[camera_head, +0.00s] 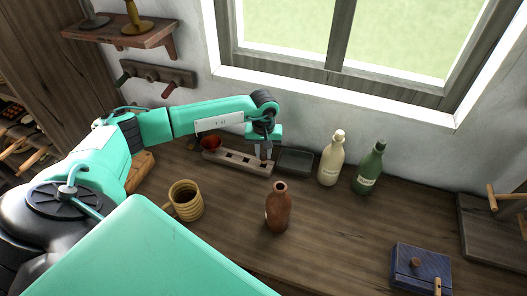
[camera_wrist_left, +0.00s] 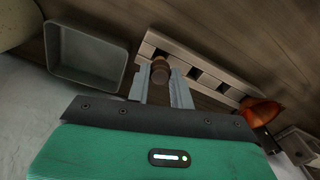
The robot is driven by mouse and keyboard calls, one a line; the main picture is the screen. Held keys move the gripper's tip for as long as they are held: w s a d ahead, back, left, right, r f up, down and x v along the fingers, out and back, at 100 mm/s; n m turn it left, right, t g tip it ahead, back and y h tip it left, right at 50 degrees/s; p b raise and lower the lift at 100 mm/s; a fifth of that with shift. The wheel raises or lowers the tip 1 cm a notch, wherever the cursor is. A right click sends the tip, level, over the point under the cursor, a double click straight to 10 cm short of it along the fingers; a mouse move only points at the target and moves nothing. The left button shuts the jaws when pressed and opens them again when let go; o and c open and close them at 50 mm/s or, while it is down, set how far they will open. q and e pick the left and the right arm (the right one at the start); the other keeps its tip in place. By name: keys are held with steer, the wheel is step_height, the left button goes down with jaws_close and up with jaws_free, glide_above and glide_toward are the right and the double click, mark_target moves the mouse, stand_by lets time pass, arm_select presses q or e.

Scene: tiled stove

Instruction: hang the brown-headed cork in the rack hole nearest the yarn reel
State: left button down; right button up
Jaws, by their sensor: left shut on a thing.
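The pale rack (camera_head: 228,160) with a row of square holes lies on the table near the wall; it also shows in the wrist view (camera_wrist_left: 210,84). My left gripper (camera_head: 264,154) is over its right end, by the grey tray. In the wrist view, the gripper (camera_wrist_left: 163,88) is shut on the brown-headed cork (camera_wrist_left: 160,70), at the rack's end hole on the tray side. How deep the cork sits is hidden. I cannot make out a yarn reel for certain. A red-orange rounded thing (camera_head: 210,143) is at the rack's opposite end, also in the wrist view (camera_wrist_left: 262,109).
A grey tray (camera_head: 297,161), cream bottle (camera_head: 330,163) and green bottle (camera_head: 369,170) stand right of the rack. A yellow mug (camera_head: 186,202) and brown bottle (camera_head: 278,209) stand in front. A blue box (camera_head: 420,268) is at lower right. The table's right middle is clear.

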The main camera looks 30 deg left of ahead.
mark_target(264, 154)
arm_select(q)
steer(key=shift+b, duration=0.45)
stand_by(0.7)
stand_by(0.4)
steer(key=shift+f+b, duration=1.7)
steer(key=shift+b, duration=0.25)
steer(key=c, duration=1.1)
jaws_free()
steer(key=shift+c, duration=0.2)
steer(key=shift+r, duration=0.15)
